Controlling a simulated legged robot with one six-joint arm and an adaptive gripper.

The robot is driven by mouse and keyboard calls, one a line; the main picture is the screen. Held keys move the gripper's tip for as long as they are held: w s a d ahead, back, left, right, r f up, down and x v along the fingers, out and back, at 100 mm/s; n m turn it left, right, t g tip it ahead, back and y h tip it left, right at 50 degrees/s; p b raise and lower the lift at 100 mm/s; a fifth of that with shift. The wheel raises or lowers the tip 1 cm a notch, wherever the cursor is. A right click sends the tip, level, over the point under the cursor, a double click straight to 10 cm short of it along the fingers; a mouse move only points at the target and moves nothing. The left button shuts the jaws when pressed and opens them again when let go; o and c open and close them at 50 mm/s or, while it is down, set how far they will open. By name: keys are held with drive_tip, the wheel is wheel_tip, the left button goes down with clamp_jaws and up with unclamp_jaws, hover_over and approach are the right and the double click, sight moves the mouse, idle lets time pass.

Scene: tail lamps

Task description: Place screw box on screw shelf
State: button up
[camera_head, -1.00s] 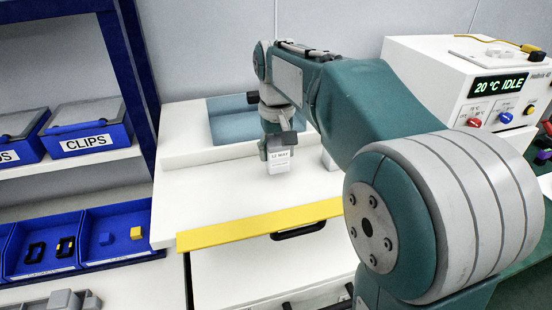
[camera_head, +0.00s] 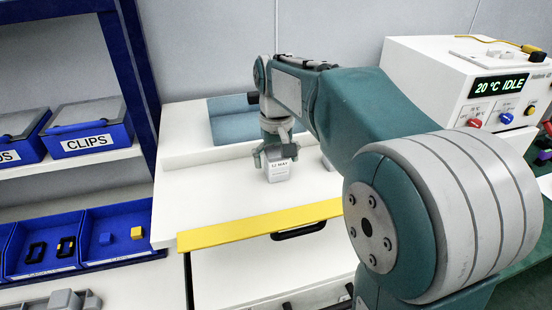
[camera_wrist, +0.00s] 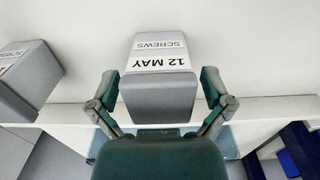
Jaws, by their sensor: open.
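A small grey screw box (camera_head: 279,172) with a white label reading "12 MAY" stands on the white worktop behind the yellow edge strip. In the wrist view this box (camera_wrist: 160,90) also shows the word "SCREWS". My gripper (camera_head: 275,155) is directly over the box, with its fingers reaching down at its sides. In the wrist view my gripper (camera_wrist: 161,84) is open, one finger on each side of the box, with a gap visible at least on the right. A second grey screw box (camera_wrist: 24,78) stands to the left in the wrist view. I cannot tell which surface is the screw shelf.
A blue rack on the left holds a bin labelled CLIPS (camera_head: 88,132) and lower open blue bins (camera_head: 118,236) with small parts. A white instrument (camera_head: 475,85) reading "20 °C IDLE" stands at right. The worktop (camera_head: 190,210) left of the box is clear.

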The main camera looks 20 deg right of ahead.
sight(278, 152)
wheel_tip(278, 152, up, 12)
drive_tip(key=shift+r, duration=0.1)
idle(0.4)
drive_tip(key=shift+s, duration=0.1)
drive_tip(key=shift+s, duration=0.35)
drive_tip(key=s+f+t, duration=0.2)
drive_tip(key=s+f, duration=0.5)
drive_tip(key=s, duration=0.3)
drive_tip(key=s+f+t, duration=0.3)
drive_tip(key=s+f, duration=0.4)
drive_tip(key=s, duration=0.3)
drive_tip(key=shift+s+f+t, duration=0.2)
drive_tip(key=shift+f+t, duration=0.1)
drive_tip(key=shift+f, duration=0.05)
